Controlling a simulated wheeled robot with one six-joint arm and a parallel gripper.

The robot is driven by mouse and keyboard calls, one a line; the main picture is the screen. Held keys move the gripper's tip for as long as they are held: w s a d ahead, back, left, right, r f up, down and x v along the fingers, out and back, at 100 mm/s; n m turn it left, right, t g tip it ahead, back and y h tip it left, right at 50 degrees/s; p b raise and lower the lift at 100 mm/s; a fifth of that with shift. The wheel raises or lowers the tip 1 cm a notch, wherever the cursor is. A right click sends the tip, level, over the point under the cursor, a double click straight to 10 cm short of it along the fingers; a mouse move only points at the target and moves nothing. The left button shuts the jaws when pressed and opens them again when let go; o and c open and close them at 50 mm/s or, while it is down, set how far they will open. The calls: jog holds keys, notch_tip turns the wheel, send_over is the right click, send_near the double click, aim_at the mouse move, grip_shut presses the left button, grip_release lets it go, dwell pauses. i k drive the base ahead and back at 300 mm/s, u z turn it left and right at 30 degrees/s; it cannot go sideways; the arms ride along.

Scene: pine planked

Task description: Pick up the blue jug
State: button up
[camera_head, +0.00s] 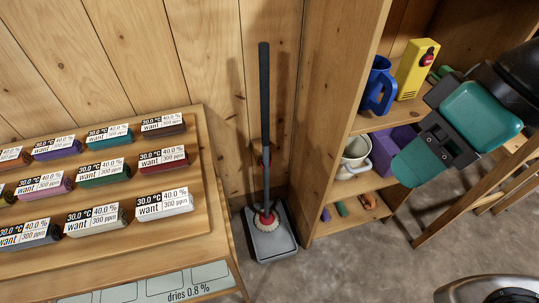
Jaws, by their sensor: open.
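The blue jug (379,86) stands upright on the upper visible shelf of the wooden shelf unit at the right. Its handle side faces the front, and its left side is close to the unit's side panel. My gripper (425,128), with teal parts, is at the right, in front of the shelves. It is open, with nothing seen in it. In the picture it lies to the right of and below the jug, apart from it. The gripper covers part of the shelves behind it.
A long-handled brush (265,130) stands in a grey tray (271,243). A sloped rack (215,215) holds labelled rolls at left.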

aim_at(379, 76)
jog(key=u, duration=0.45)
jog(key=k, duration=1)
jog(key=z, duration=0.15)
jog(key=i, duration=0.5)
jog(key=z, duration=0.3)
